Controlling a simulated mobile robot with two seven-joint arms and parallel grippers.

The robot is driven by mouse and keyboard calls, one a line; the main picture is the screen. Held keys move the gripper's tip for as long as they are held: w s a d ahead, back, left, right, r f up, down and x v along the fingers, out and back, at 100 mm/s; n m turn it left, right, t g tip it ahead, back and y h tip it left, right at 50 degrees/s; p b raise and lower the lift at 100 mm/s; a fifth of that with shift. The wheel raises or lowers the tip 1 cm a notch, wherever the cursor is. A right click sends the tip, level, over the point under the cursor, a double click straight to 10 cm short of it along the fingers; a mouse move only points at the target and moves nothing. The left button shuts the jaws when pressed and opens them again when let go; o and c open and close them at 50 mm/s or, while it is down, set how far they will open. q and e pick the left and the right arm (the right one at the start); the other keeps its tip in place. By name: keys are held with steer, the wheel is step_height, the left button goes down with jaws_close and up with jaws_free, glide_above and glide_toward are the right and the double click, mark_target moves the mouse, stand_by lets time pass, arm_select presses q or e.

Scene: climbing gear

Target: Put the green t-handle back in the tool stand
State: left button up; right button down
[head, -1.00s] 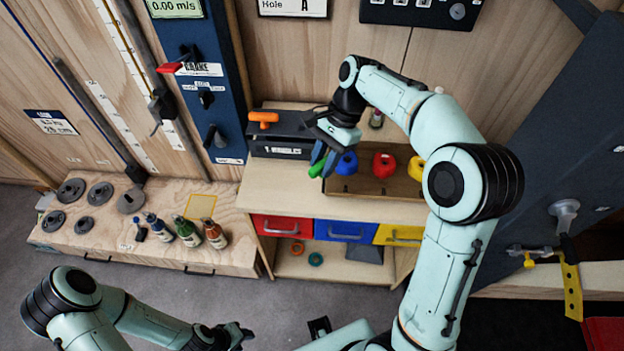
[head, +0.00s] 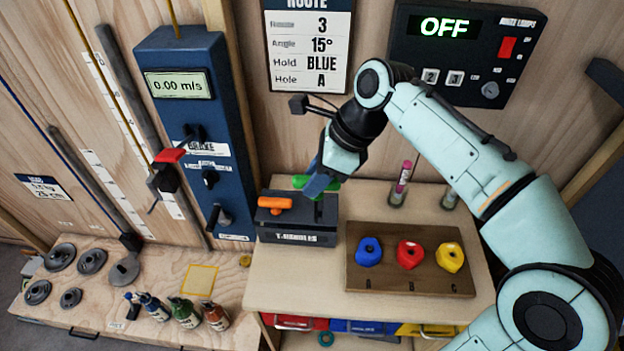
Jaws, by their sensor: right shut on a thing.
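The tool stand (head: 297,240) is a dark box labelled for T-handles on the left part of the wooden bench top. An orange T-handle (head: 275,203) sits in its left part. My right gripper (head: 317,188) is shut on the green T-handle (head: 301,181), whose grip shows on both sides of the fingers, at the right part of the stand. The fingers and the stand hide its shaft, so I cannot tell whether it is in a hole. My left gripper is out of view.
A wooden board (head: 409,284) with blue, red and yellow holds lies right of the stand. Tubes (head: 400,185) stand behind it. A blue panel (head: 196,130) with levers rises left of the stand. Bottles (head: 184,312) stand on the lower left bench.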

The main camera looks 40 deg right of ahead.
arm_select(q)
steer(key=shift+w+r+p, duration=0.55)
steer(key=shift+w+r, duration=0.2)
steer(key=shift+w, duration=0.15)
arm_select(e)
steer(key=w+d+f, duration=0.4)
steer(key=w+d, duration=0.2)
steer(key=w, duration=0.2)
steer(key=shift+d, duration=0.3)
steer(key=shift+f, duration=0.1)
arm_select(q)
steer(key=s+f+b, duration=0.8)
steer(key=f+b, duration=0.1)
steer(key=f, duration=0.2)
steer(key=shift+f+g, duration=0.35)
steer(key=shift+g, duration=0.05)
arm_select(e)
steer(key=shift+s+f, duration=0.1)
steer(key=shift+f, duration=7.75)
steer(key=c, duration=0.8)
jaws_free()
